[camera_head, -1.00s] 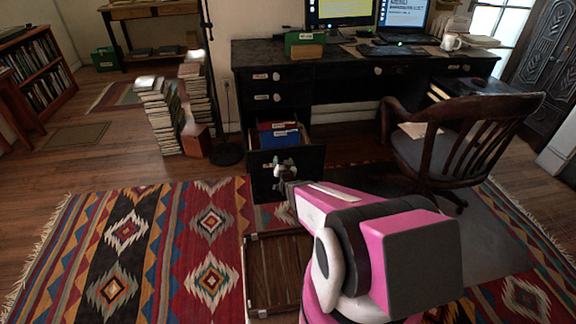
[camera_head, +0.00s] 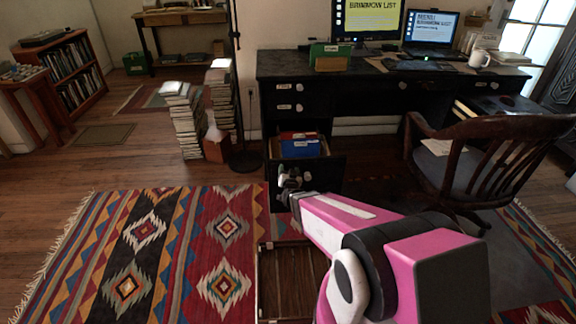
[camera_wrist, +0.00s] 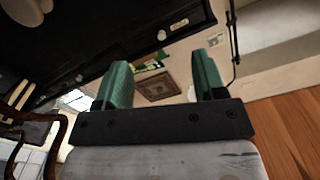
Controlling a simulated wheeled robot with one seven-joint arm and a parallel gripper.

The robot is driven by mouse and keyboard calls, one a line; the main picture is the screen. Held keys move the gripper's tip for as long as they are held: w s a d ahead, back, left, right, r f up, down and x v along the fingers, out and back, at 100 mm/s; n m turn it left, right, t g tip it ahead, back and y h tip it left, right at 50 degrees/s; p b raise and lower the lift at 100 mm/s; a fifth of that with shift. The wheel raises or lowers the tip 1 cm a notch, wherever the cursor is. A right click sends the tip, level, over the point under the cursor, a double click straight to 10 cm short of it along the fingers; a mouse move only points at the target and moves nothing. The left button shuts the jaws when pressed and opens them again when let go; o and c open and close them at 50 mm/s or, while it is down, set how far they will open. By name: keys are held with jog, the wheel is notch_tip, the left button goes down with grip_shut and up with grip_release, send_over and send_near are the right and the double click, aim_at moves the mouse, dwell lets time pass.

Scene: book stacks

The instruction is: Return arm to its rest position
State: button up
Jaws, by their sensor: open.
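My pink and black arm reaches forward over the rug in the head view. My gripper (camera_head: 290,181) is at its far end, small and dark, in front of the open lower desk drawer (camera_head: 326,178). Whether it touches the drawer front I cannot tell from here. In the wrist view my gripper (camera_wrist: 162,72) shows two green fingers spread wide apart, with nothing between them. The black desk (camera_wrist: 150,52) crosses the upper part of that view, which is tilted.
The drawer holds blue folders (camera_head: 300,148) and red ones. A wooden chair (camera_head: 490,150) stands right of the arm. Book stacks (camera_head: 186,122) and a wooden crate (camera_head: 292,262) are nearby. The patterned rug (camera_head: 140,240) is clear at left.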

jog(key=s+d+r+n+g, duration=0.1)
jog(key=s+d+r+g, duration=0.3)
jog(key=s+g, duration=0.5)
jog(key=s+d+r+n+g, duration=0.2)
jog(key=s+d+r+g, duration=0.2)
jog(key=s+g, duration=0.5)
jog(key=shift+s+d+r+n, duration=0.15)
jog(key=shift+s+d+n, duration=0.3)
jog(key=shift+d, duration=0.6)
jog(key=shift+s, duration=0.1)
jog(key=shift+c, duration=0.3)
